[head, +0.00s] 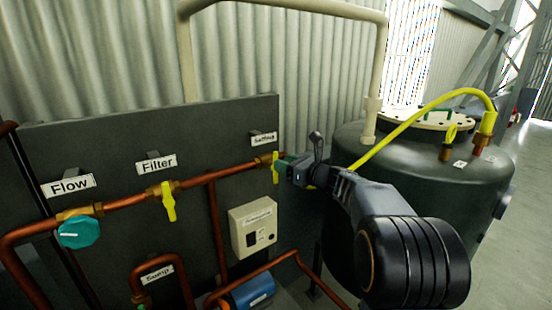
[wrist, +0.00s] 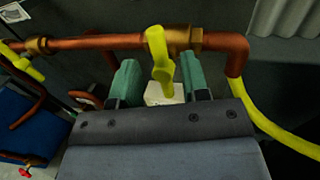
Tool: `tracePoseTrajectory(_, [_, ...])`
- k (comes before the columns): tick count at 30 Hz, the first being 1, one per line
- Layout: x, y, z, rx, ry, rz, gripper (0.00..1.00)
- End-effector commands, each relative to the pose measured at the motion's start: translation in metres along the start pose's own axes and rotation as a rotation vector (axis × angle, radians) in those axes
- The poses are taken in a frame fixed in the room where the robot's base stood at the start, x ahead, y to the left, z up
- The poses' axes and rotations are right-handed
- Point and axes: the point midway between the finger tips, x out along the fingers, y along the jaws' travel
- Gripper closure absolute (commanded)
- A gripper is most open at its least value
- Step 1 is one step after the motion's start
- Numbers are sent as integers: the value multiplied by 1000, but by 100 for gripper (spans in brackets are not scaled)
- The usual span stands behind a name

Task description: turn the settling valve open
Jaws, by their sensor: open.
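The settling valve is a yellow lever (head: 275,167) on a brass fitting in the copper pipe, under the label "Settling" (head: 263,138) at the panel's right end. Its lever points down, across the pipe. In the wrist view the lever (wrist: 158,56) stands between the two green fingers of my gripper (wrist: 160,78), with a gap on each side. My gripper (head: 286,166) is open and comes from the right in the head view, its fingertips at the lever. The far finger is partly hidden there.
The copper pipe (wrist: 105,41) runs just beyond my fingertips. To the left are the yellow filter valve (head: 168,201) and the teal flow knob (head: 78,232). A beige box (head: 253,228) sits below. A dark tank (head: 475,185) with a yellow hose (head: 405,125) stands right.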

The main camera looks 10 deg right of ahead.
Motion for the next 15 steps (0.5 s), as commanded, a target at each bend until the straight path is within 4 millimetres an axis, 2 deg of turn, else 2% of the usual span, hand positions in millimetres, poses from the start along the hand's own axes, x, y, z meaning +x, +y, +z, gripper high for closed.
tracePoseTrajectory(6, [28, 0, 1, 1, 1, 1, 58])
tracePoseTrajectory(15, [39, 1, 0, 0, 1, 0, 58])
